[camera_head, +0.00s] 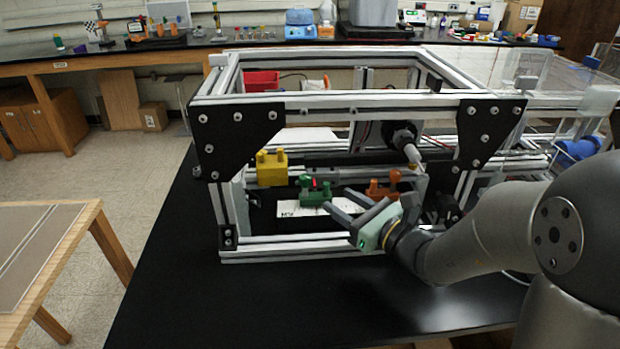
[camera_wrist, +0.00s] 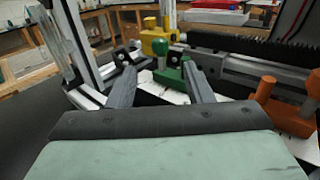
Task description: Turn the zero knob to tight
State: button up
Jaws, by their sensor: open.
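A green fixture (camera_head: 315,191) with small posts sits inside the metal extrusion frame. In the wrist view it has a rounded green knob (camera_wrist: 174,57) on top. A yellow fixture (camera_head: 272,167) is to its left and an orange fixture (camera_head: 384,188) to its right. The orange one has a round knob (camera_head: 395,176). No readable mark shows which knob is the zero knob. My gripper (camera_head: 335,199) is open and empty in front of the green fixture, between it and the orange one in the head view. In the wrist view the green fixture shows between and beyond the fingertips (camera_wrist: 157,70), apart from them.
The frame's front top beam (camera_head: 340,103) and black corner plates (camera_head: 238,133) surround the fixtures. A white scale strip (camera_head: 300,210) lies below the green fixture. A dark cylindrical part (camera_head: 403,137) hangs above the orange one. The black bench (camera_head: 190,285) is clear at front left.

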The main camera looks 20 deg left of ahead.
aim_at(309, 182)
jog(key=p+x, duration=0.1)
jog(key=x, duration=0.9)
jog(key=shift+w+a, duration=0.15)
jog(key=c, duration=1)
